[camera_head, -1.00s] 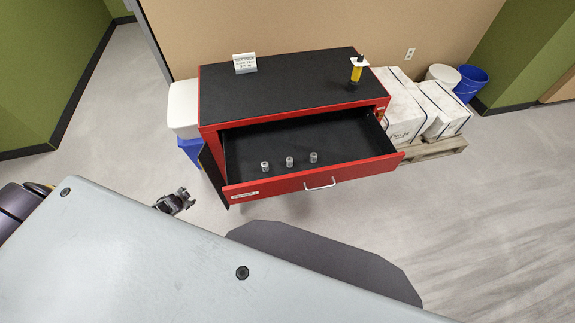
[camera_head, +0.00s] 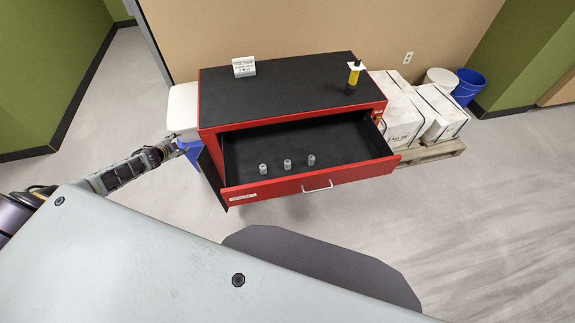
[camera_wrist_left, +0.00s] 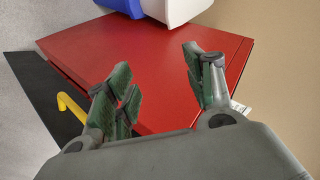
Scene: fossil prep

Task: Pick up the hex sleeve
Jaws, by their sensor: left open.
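Three small grey metal sleeves stand in a row in the open red drawer (camera_head: 250,192): a left one (camera_head: 263,169), a middle one (camera_head: 287,164) and a right one (camera_head: 311,160). They are too small to tell which is hex. My left gripper (camera_head: 184,146) is open and empty, left of the cabinet (camera_head: 290,115) and outside the drawer. In the left wrist view its spread green-padded fingers (camera_wrist_left: 160,75) face the red cabinet side (camera_wrist_left: 150,45), with nothing between them. My right gripper is not in view.
On the cabinet's black top are a small white sign (camera_head: 244,67) and a yellow-and-black tool (camera_head: 353,76). A white bin (camera_head: 183,105) stands left of the cabinet, close to my gripper. White boxes (camera_head: 400,115) on a pallet stand to the right. The drawer's back is empty.

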